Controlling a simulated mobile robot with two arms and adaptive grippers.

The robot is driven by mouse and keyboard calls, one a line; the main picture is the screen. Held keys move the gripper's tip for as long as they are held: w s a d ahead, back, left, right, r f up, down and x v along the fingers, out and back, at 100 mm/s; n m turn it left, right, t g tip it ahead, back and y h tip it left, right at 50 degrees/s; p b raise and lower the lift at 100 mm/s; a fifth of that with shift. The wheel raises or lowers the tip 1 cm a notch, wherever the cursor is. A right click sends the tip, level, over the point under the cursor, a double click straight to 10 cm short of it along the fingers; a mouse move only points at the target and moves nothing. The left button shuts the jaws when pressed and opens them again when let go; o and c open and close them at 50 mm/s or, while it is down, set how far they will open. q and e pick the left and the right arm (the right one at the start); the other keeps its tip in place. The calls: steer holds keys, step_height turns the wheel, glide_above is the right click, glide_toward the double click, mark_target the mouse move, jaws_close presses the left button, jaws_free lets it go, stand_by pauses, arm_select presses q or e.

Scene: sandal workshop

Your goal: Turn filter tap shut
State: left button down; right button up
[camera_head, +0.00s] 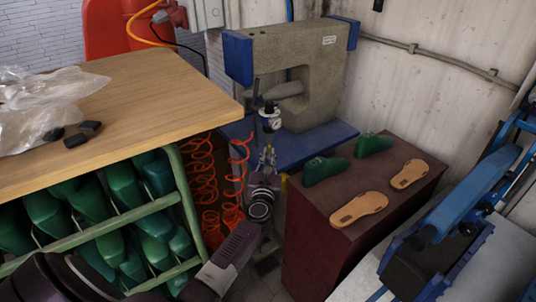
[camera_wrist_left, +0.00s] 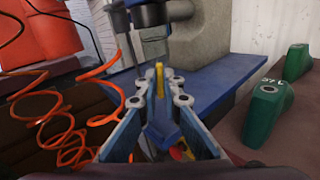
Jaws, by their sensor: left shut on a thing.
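The air filter with a round pressure gauge (camera_head: 270,119) stands in front of the grey-and-blue press. In the left wrist view the filter unit (camera_wrist_left: 152,45) fills the top middle, with dark cylinders above a grey block. The narrow yellow tap lever (camera_wrist_left: 159,80) sits upright between my fingertips, below the block. My left gripper (camera_head: 267,160) reaches up to the filter from below and is shut on the lever; its fingers (camera_wrist_left: 159,101) show close on both sides. In the head view the lever is hidden or too small to make out. My right gripper is not in view.
Orange coiled hoses (camera_head: 205,185) hang left of my left arm. A wooden table (camera_head: 150,95) stands left, over a rack (camera_head: 110,220) of green shoe lasts. A dark red cabinet (camera_head: 330,235) with green lasts and tan soles stands right. The press (camera_head: 300,80) stands behind.

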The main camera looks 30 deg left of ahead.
arm_select(q)
steer(key=shift+w+d+f+m+p, duration=0.15)
steer(key=shift+m+p, duration=1.5)
steer(key=shift+m, duration=2.45)
steer(key=shift+s+d+f+m+p, duration=0.15)
steer(key=shift+m+p, duration=1.45)
steer(key=shift+m, duration=2.5)
steer(key=shift+a, duration=0.1)
steer(key=c, duration=2.1)
jaws_free()
steer(key=shift+w, duration=0.1)
steer(key=v, duration=1.2)
